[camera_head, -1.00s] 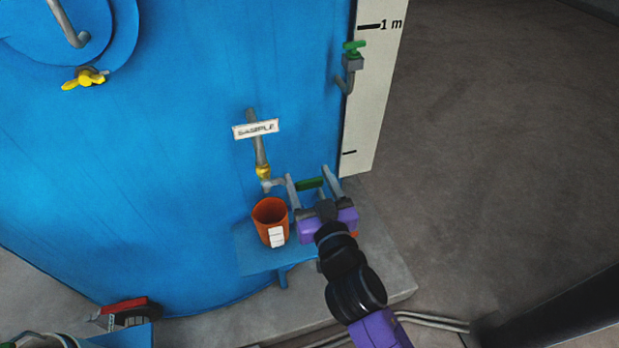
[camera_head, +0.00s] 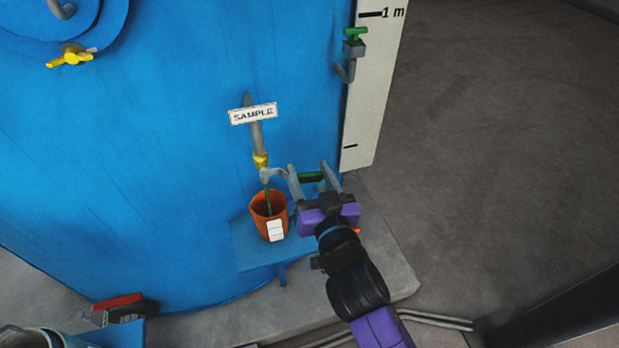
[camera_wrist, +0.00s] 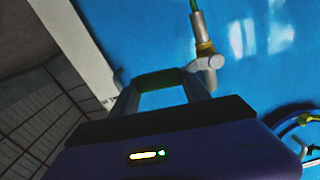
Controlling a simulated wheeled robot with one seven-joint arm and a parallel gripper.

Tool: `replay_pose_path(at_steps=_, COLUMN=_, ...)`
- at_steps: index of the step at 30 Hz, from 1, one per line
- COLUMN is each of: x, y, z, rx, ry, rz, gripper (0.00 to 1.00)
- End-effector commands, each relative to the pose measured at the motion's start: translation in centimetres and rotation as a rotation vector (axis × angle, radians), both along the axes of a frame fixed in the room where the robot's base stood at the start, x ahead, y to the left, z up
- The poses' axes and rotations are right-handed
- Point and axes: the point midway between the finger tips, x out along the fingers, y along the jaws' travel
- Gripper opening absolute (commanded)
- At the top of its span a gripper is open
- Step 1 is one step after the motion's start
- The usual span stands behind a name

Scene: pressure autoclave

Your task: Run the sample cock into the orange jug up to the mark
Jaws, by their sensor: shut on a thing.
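The orange jug (camera_head: 262,228) stands upright on a small blue shelf (camera_head: 246,252), directly under the sample cock (camera_head: 264,175). A white stepped label is on its front. A thin green stream (camera_head: 267,198) runs from the spout into the jug. The jug's inside looks dark; I cannot tell the liquid level or see a mark clearly. My gripper (camera_head: 309,172) is right of the cock, shut on its green lever handle (camera_head: 312,177). In the wrist view the cock (camera_wrist: 206,62) shows just beyond my fingers (camera_wrist: 160,90); the jug is not visible there.
The blue vessel (camera_head: 180,150) fills the left, with a SAMPLE plate (camera_head: 253,114) above the cock. A green-handled valve (camera_head: 354,45) and a scale board (camera_head: 371,90) stand right. Another cup-like container shows at lower left. Open floor lies right.

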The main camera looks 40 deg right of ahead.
Motion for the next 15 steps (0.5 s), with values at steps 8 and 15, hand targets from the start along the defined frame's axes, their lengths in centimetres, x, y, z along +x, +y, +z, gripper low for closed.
replay_pose_path(at_steps=8, x=0.01, y=0.07, z=-1.0, rx=0.096, ry=-0.034, rz=0.001, gripper=0.0)
replay_pose_path(at_steps=15, x=0.01, y=0.1, z=-0.88, rx=0.104, ry=-0.034, rz=0.001, gripper=0.0)
